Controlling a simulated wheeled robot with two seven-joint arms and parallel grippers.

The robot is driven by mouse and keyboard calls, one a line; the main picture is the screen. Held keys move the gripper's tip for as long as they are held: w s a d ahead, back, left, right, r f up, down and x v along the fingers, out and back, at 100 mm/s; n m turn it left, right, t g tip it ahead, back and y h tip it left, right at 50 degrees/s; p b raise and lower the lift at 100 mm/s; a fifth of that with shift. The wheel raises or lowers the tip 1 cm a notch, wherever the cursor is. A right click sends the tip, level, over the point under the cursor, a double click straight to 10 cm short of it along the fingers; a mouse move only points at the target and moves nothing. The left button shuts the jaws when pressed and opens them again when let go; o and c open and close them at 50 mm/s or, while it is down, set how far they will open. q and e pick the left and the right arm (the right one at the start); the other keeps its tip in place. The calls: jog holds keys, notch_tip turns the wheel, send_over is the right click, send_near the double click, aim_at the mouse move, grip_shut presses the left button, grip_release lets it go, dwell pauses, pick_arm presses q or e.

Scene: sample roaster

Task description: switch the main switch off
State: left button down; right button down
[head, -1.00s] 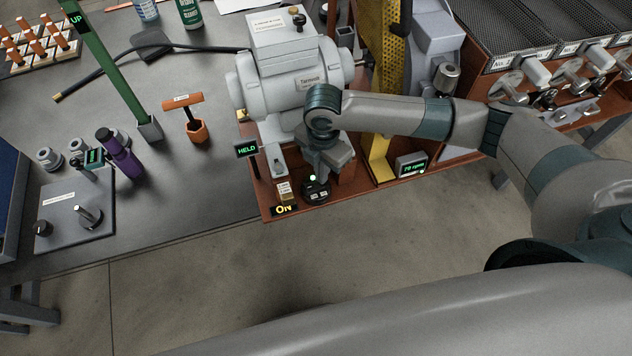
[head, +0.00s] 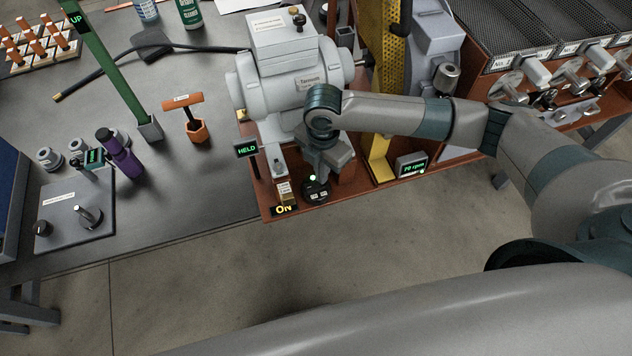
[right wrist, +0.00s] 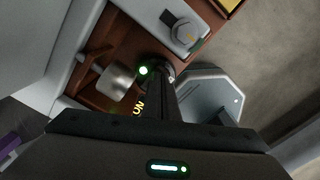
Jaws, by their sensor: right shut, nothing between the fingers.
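My left gripper is not in view.
The grey machine (head: 293,85) stands behind my right gripper. A HELD sign (head: 247,149) is left of it, and an rpm display (head: 412,165) is right. A green post (head: 108,72) and an orange-handled tool (head: 190,115) stand on the bench. Open floor lies in front.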

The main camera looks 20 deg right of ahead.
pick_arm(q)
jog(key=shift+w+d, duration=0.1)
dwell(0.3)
